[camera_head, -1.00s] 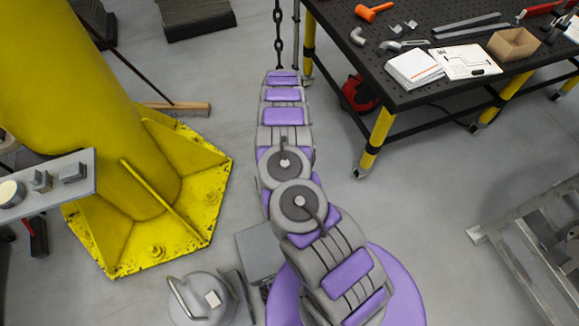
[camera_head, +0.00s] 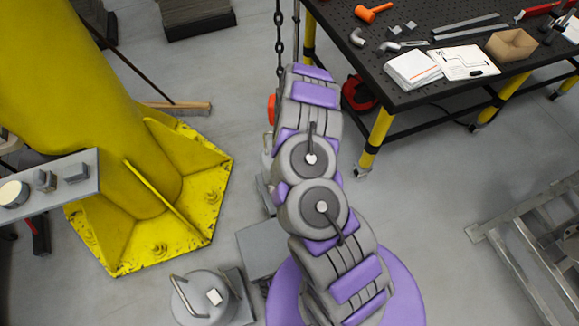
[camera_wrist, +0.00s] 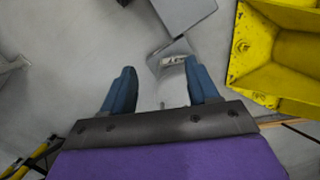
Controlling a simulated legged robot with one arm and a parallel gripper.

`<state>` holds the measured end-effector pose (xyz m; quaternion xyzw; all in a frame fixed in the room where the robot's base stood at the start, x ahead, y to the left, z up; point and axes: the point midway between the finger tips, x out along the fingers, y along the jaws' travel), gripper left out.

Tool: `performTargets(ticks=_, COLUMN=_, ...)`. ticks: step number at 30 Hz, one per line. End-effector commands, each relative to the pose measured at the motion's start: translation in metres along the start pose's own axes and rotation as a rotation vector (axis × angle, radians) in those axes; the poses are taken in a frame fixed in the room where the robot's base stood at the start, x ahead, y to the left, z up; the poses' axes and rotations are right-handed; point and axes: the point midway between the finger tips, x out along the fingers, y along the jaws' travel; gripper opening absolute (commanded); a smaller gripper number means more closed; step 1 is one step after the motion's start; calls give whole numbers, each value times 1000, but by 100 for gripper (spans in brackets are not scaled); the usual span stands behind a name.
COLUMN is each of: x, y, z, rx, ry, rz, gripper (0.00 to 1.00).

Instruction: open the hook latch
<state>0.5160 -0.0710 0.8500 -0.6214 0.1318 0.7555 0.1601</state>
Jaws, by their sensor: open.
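A dark chain (camera_head: 279,35) hangs at the top middle of the head view, and its lower end goes out of sight behind my arm. A small orange-red part (camera_head: 271,108) shows at the arm's left edge below the chain; it may belong to the hook, but I cannot tell. No latch can be made out. My gripper (camera_wrist: 159,68) is open in the wrist view, with its two blue fingers apart. A grey metal piece (camera_wrist: 172,58) shows between and beyond the fingertips; I cannot tell what it is or whether it touches them. My arm hides the gripper in the head view.
A yellow column base (camera_head: 150,225) stands on the left, with a grey shelf (camera_head: 50,187) in front. A black workbench (camera_head: 400,25) with tools is at the upper right. A grey metal frame (camera_head: 520,235) is on the right. Grey floor lies between.

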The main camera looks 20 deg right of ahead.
Motion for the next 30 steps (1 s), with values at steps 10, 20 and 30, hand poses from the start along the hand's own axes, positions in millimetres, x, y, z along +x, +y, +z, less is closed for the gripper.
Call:
performTargets(ticks=10, x=1, y=5, z=19, rx=1, ry=1, rz=-2, gripper=60)
performTargets(ticks=20, x=1, y=6, z=19, rx=0, ry=1, rz=-1, gripper=60)
performTargets(ticks=30, x=-3, y=2, z=20, rx=-7, ry=1, rz=-7, gripper=60)
